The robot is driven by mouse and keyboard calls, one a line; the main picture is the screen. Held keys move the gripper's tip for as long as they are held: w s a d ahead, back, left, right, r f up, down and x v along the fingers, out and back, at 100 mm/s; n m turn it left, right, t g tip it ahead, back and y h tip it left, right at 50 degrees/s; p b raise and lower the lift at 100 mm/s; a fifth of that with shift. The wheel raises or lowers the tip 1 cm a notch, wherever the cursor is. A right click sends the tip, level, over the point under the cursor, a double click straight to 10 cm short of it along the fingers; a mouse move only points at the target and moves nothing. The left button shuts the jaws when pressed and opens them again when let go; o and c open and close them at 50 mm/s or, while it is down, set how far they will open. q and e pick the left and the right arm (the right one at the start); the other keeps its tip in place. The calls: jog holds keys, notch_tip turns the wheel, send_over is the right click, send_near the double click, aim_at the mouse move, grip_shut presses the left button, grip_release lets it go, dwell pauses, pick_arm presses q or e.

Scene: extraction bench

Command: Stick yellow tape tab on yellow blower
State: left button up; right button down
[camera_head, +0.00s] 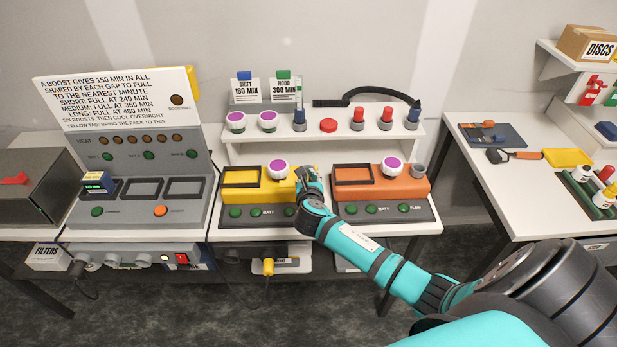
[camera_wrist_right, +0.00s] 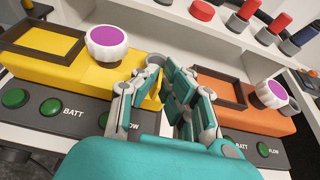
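The yellow blower (camera_head: 251,189) sits on the bench in the head view, with a white and purple knob on top and a dark framed recess. It also shows at the left of the right wrist view (camera_wrist_right: 95,76). My right gripper (camera_head: 305,182) is at the blower's right end, beside the nozzle, its fingers pointing down. In the right wrist view (camera_wrist_right: 174,80) its pads are close together with a narrow gap. A small yellow patch shows behind the left finger; I cannot tell whether it is a tape tab or the blower's side. My left gripper is out of view.
An orange blower (camera_head: 370,182) stands just right of my gripper. A shelf (camera_head: 345,135) with knobs and red and blue caps runs behind. A control station (camera_head: 137,190) with a sign (camera_head: 118,97) is at left. A side table (camera_head: 520,195) is at right.

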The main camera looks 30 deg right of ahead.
jog(key=shift+f, duration=0.15)
jog(key=shift+w+d+f+b, duration=0.1)
jog(key=shift+f+b, duration=0.95)
jog(key=shift+f, duration=0.5)
jog(key=shift+w+f+b, duration=0.1)
jog(key=shift+f+b, duration=0.95)
jog(key=shift+f, duration=0.45)
jog(key=shift+w+d+b, duration=0.15)
jog(key=shift+w+d, duration=0.4)
jog(key=shift+w, duration=0.35)
jog(key=shift+w+d+b, duration=0.15)
jog(key=shift+w+d, duration=0.4)
jog(key=shift+w, duration=0.3)
jog(key=shift+f, duration=0.4)
jog(key=c, duration=1.4)
grip_release()
jog(key=shift+s, duration=0.15)
